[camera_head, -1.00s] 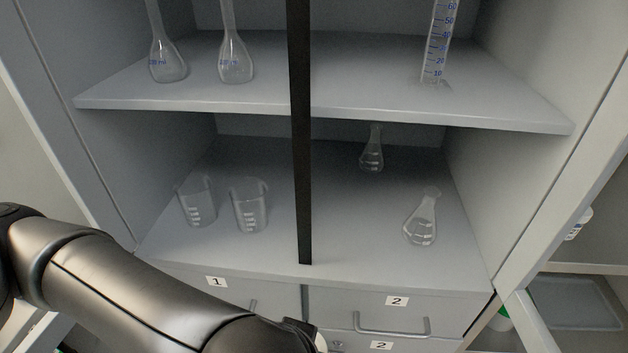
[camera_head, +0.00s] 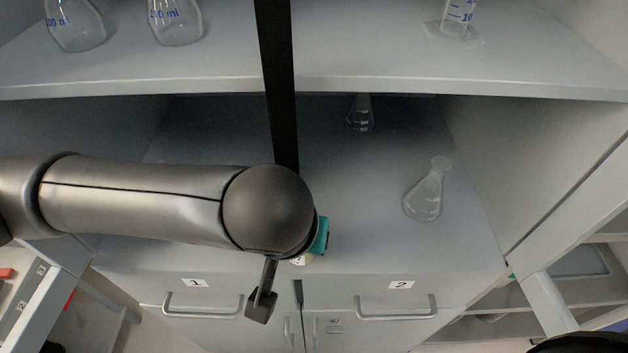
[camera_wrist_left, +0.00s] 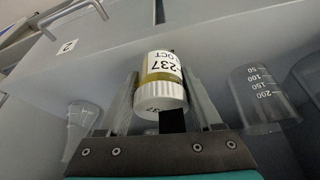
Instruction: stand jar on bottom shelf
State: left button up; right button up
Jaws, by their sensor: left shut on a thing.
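The jar (camera_wrist_left: 160,76) has a white ribbed cap, yellowish contents and a white label reading 237. My left gripper (camera_wrist_left: 167,112) is shut on it in the left wrist view, with a finger on each side. I cannot tell whether the jar touches the shelf. My right gripper is not in view.
A black upright post (camera_head: 276,80) divides the opening. Conical flasks (camera_head: 428,192) (camera_head: 360,113) stand on the bottom shelf's right half. A beaker (camera_wrist_left: 263,98) shows in the left wrist view. Drawers (camera_head: 395,300) lie below. Shelf around the right flasks is clear.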

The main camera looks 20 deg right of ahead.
pick_arm(q)
jog(key=w+d, duration=0.1)
jog(key=w, duration=0.1)
jog(key=w+d, duration=0.1)
jog(key=w, duration=0.1)
jog(key=w+d, duration=0.1)
jog(key=w, duration=0.1)
jog(key=shift+w+d, duration=0.5)
jog(key=shift+w, duration=0.4)
jog(key=shift+w+d, duration=0.45)
jog(key=shift+w, duration=0.45)
jog(key=shift+w+f+b, duration=0.1)
jog(key=shift+f+b, duration=0.2)
jog(key=shift+f, duration=0.45)
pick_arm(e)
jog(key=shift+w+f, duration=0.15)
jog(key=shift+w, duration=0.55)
pick_arm(q)
jog(key=shift+f, duration=0.1)
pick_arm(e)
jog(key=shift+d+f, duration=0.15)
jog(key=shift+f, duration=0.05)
pick_arm(q)
jog(key=o, duration=1.4)
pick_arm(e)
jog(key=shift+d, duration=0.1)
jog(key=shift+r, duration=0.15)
